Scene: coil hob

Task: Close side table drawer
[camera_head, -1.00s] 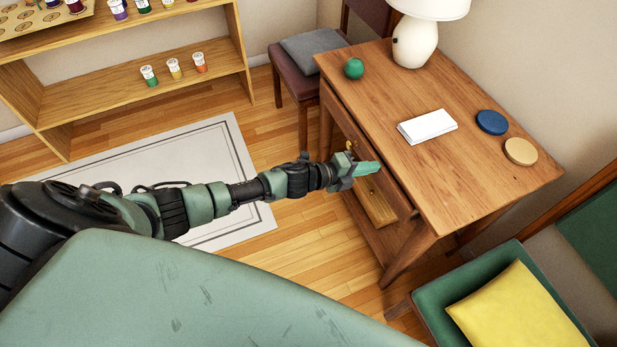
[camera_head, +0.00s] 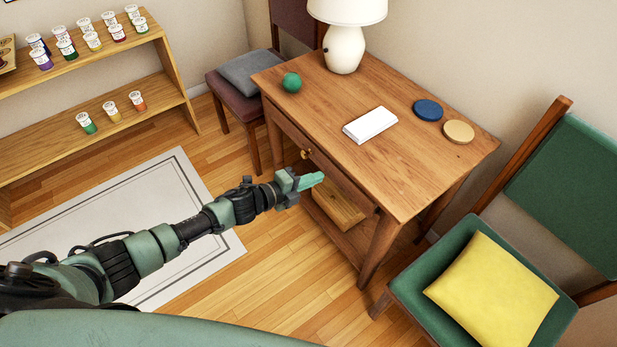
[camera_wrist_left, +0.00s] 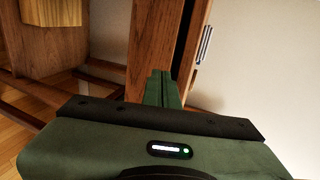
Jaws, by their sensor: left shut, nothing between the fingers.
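The wooden side table (camera_head: 400,165) stands in the middle of the head view. My right gripper is not in view.
A wooden box (camera_head: 338,203) lies on the table's lower shelf. A lamp (camera_head: 344,45), green ball (camera_head: 291,82), white block (camera_head: 370,125) and two discs stand on top. A green chair (camera_head: 410,285) is at right, a dark chair (camera_head: 235,105) behind. Floor and rug (camera_head: 130,225) are clear.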

